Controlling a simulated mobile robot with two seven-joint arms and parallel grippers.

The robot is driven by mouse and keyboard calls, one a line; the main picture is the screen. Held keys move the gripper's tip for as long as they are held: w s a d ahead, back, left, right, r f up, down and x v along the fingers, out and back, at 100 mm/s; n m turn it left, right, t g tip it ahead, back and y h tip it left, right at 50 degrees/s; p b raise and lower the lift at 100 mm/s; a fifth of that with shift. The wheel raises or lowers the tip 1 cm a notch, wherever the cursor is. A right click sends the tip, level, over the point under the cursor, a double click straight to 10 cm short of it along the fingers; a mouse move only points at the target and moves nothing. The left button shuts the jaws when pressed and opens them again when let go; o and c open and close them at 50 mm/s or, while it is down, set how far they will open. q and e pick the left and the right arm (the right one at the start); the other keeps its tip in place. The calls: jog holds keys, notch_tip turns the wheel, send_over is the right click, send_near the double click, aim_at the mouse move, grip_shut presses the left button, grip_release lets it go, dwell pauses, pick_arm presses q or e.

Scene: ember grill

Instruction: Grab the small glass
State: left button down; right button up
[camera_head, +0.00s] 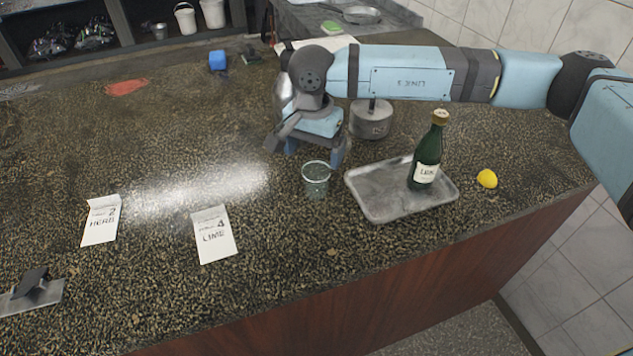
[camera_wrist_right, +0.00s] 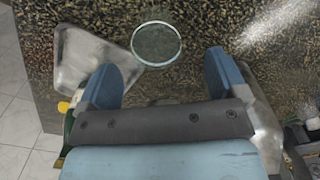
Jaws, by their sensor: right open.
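The small glass (camera_head: 316,177) stands upright on the speckled counter, left of the metal tray. In the right wrist view the glass (camera_wrist_right: 156,45) is seen from above, its round rim just beyond the fingertips and between their lines. My right gripper (camera_head: 312,150) is open and empty, behind the glass in the head view, with its blue fingers pointing down. In the right wrist view the fingers (camera_wrist_right: 165,75) are spread wide, and nothing is between them. The glass appears apart from both fingers. My left gripper is not in view.
A metal tray (camera_head: 375,207) holding a green bottle (camera_head: 427,155) stands right of the glass. A lemon (camera_head: 487,178) lies further right. A round metal pot (camera_head: 371,121) is behind. Cards marked HERB (camera_head: 101,222) and LIME (camera_head: 214,237) lie left, with clear counter around them.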

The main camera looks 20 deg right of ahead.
aim_at(317, 169)
jog(key=shift+d+f+p, duration=0.15)
jog(key=shift+d+f, duration=0.05)
jog(key=shift+f, duration=1.15)
jog(key=shift+d+f+p, duration=0.15)
jog(key=shift+f, duration=1.15)
jog(key=c, duration=1.1)
